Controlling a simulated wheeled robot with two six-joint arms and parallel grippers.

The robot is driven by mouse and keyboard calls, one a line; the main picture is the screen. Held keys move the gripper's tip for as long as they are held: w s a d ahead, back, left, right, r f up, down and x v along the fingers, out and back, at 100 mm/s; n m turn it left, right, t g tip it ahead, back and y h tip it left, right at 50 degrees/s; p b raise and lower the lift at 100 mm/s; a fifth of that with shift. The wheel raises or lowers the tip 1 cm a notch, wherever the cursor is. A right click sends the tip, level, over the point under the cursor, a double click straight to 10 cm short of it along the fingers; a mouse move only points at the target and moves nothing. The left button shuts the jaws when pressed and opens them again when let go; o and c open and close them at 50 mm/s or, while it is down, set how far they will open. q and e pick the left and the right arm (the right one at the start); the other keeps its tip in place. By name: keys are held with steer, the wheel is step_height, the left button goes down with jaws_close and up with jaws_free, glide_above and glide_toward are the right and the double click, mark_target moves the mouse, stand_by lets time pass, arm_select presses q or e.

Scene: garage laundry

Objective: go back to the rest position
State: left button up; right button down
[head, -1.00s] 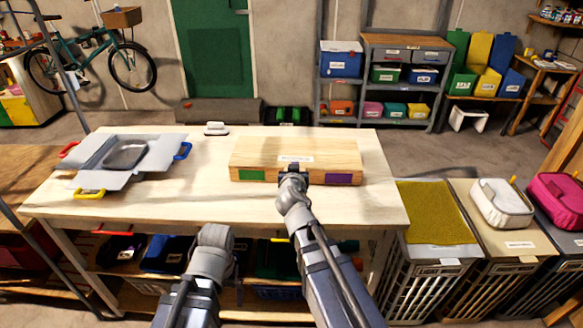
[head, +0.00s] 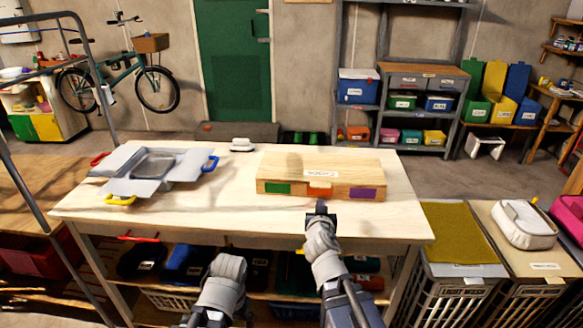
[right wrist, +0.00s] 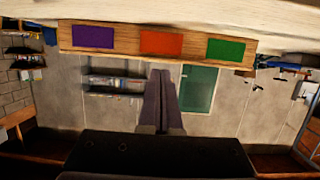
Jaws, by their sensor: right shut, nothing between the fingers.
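The gripper and the box are apart. My left arm shows at the lower middle of the head view, but its gripper cannot be made out.
A grey tray with folded-out flaps (head: 155,165) and coloured handles sits on the table's left. A small white object (head: 242,145) lies at the back edge. Bins (head: 455,240) stand right of the table. A metal frame (head: 85,80) rises at left. The table's front middle is clear.

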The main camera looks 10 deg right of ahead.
steer(key=shift+s+a+p, duration=0.15)
steer(key=shift+p, duration=0.2)
steer(key=s+a+f+n+g+y+p, duration=0.1)
steer(key=s+a+f+n+g+p, duration=0.1)
steer(key=s, duration=0.5)
steer(key=s+a+f+n+g+y+p, duration=0.1)
steer(key=s+a+n+g+p, duration=0.1)
steer(key=s+a+g+p, duration=0.2)
steer(key=s+a+f+n+g+p, duration=0.2)
steer(key=s+a+n+g+p, duration=0.1)
steer(key=s+a+g, duration=0.5)
steer(key=s+a, duration=0.2)
steer(key=s, duration=0.2)
steer(key=shift+f+y, duration=0.35)
steer(key=shift+y, duration=0.05)
